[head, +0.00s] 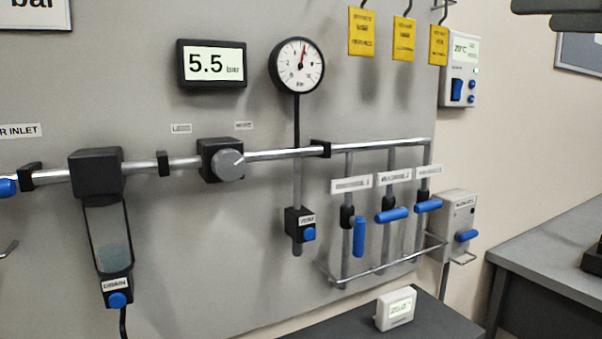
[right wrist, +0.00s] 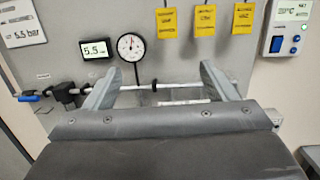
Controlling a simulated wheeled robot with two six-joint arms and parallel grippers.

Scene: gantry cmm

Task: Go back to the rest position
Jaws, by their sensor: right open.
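My right gripper (right wrist: 159,70) is open and empty in the right wrist view, its two grey fingers wide apart. They face the grey wall panel (right wrist: 80,20), and nothing is between them. In the head view only dark parts of my right arm or gripper (head: 560,12) show at the top right corner, well apart from the fittings. My left gripper is in neither view.
The panel carries a 5.5 bar display (head: 212,64), a round gauge (head: 297,66), a regulator knob (head: 228,164) and several blue-handled valves (head: 359,236). Yellow tags (head: 362,32) hang above. A grey bench (head: 560,245) stands at right; a small display (head: 396,308) sits low in front.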

